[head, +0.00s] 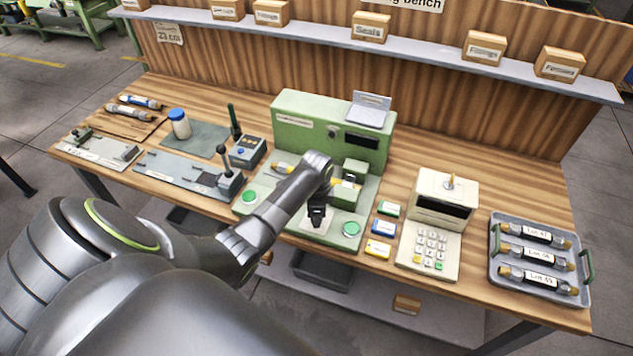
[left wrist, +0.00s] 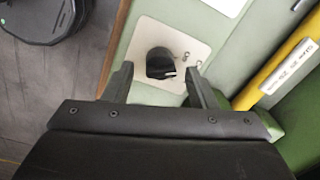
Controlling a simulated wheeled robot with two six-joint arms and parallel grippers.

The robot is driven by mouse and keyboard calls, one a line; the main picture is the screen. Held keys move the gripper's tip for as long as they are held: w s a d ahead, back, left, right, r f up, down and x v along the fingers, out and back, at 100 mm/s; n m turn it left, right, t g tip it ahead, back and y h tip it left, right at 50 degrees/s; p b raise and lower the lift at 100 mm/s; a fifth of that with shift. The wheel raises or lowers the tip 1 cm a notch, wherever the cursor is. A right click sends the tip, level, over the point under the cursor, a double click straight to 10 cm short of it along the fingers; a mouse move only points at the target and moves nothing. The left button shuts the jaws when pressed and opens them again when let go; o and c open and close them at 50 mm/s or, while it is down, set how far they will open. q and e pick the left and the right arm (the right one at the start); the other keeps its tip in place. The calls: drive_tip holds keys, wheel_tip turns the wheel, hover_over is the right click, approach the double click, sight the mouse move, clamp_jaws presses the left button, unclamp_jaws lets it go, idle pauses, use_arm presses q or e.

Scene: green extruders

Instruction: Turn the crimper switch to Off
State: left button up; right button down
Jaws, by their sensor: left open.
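The crimper is the green machine (head: 300,130) at the middle of the bench, with a pale green base. Its switch is a black rotary knob (left wrist: 160,63) on a cream plate (left wrist: 148,32) at the base's front edge; the plate also shows in the head view (head: 306,225). Small marks beside the knob are too small to read, so I cannot tell its setting. My left gripper (left wrist: 159,68) is open, its two fingers apart on either side of the knob. In the head view it (head: 317,208) points down over the plate and hides most of the knob. My right gripper is not in view.
A yellow-banded hose (left wrist: 276,76) lies close right in the wrist view. Small coloured boxes (head: 378,248) and a keypad device (head: 430,247) stand to the right, then a grey tray (head: 498,290) of labelled hoses. Levers (head: 224,160) stand left.

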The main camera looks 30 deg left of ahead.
use_arm(q)
wheel_tip(320, 180, up, 16)
drive_tip(key=shift+s+d+f+p, duration=0.15)
drive_tip(key=shift+s+f+p, duration=0.05)
drive_tip(key=shift+s+p, duration=0.2)
idle(0.5)
